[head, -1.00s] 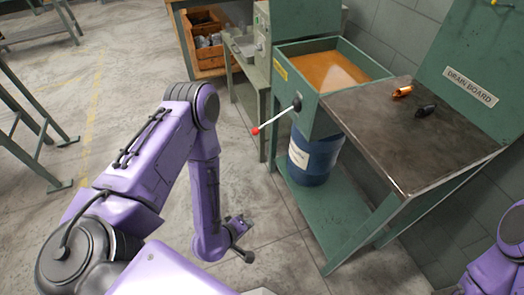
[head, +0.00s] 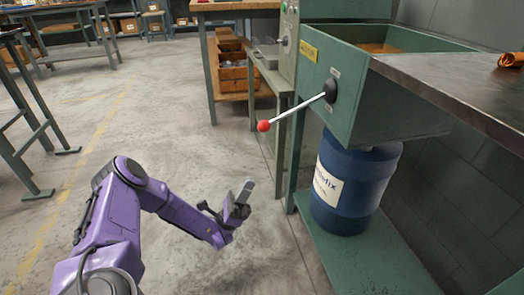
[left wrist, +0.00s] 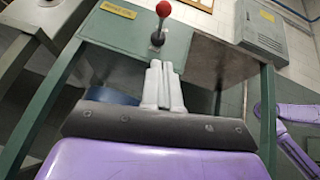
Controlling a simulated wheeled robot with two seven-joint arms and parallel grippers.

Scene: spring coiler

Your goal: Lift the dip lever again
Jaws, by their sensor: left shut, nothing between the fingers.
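The dip lever (head: 300,110) is a thin metal rod with a red ball knob (head: 264,126) and a black pivot on the side of the green dip tank (head: 355,100). In the head view it slants down to the left from the pivot. The knob also shows in the left wrist view (left wrist: 163,9), beyond my fingertips. My left gripper (head: 246,188) is shut and empty, below and slightly left of the knob, apart from it. Its fingers point up toward the tank in the left wrist view (left wrist: 163,66). My right gripper is not in view.
A blue drum (head: 350,185) stands on the green lower shelf under the tank. The drain board (head: 460,85) is at the right. A bench with wooden crates (head: 236,75) stands behind. The floor to the left of the lever is clear.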

